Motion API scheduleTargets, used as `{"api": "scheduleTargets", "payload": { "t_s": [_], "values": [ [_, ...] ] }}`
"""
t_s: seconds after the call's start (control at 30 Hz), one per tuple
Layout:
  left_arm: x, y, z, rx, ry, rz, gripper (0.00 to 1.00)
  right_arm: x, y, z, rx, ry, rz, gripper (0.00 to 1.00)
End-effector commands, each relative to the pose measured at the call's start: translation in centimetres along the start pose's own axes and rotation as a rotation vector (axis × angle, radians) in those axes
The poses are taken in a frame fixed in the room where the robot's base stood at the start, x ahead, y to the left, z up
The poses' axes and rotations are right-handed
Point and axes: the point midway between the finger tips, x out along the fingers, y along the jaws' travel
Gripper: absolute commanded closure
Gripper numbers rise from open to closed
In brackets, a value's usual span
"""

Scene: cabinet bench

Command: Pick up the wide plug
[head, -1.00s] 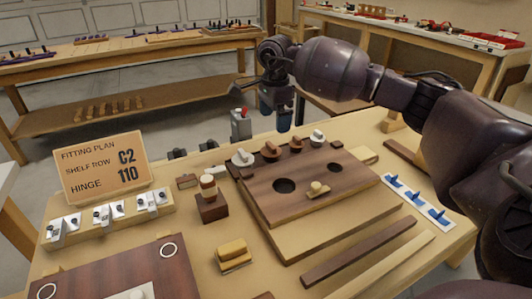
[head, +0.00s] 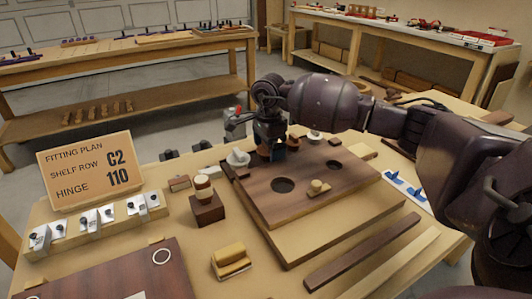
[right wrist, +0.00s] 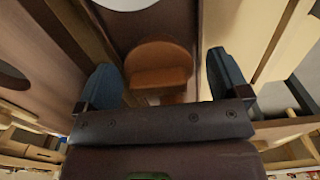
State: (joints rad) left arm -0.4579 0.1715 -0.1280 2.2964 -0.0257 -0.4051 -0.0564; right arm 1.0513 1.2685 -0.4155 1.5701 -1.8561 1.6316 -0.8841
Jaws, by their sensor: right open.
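Several knobbed plugs stand along the back edge of the dark wooden board (head: 340,190). A white plug (head: 238,158) is at the left of the row and another white plug (head: 315,136) at the right. An orange-brown plug (right wrist: 158,65) between them shows clearly in the right wrist view. My right gripper (head: 273,152) is low over that plug, with its blue fingertips on either side. It is open in the right wrist view (right wrist: 165,78), with gaps beside the plug. The frames do not make clear which plug is the wide one. My left gripper is out of view.
The board has two dark round holes (head: 283,185) and a small tan knobbed piece (head: 318,187). A dark block with a stacked knob (head: 206,208) stands left of the board. A fitting plan sign (head: 90,170) and hinge rack (head: 97,225) are at left.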

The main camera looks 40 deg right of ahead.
Motion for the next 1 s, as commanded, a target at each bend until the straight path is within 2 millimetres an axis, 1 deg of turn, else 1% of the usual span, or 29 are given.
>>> {"api": "scheduleTargets", "payload": {
  "t_s": [0.07,0.1,0.37,0.77,0.87,0.97,1.0],
  "values": [
    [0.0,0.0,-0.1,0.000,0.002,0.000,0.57,-0.2,0.0,0.0,0.000,-0.001,-0.003,0.06],
    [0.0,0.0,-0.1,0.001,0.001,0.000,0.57,-0.2,0.0,0.0,0.000,-0.001,-0.003,0.08],
    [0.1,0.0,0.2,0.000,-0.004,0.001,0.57,-0.2,0.0,0.0,0.000,0.000,-0.002,0.48],
    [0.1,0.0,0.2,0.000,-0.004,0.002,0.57,-0.4,0.0,0.0,0.000,0.000,-0.002,0.49],
    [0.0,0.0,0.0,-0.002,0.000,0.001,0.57,-1.2,0.0,0.0,0.000,0.000,-0.004,0.49],
    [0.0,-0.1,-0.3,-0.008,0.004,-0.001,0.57,-2.8,-0.1,0.0,0.000,-0.001,-0.008,0.49],
    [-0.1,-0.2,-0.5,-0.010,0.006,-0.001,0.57,-3.6,-0.1,0.0,0.000,-0.001,-0.010,0.49]
  ]
}}
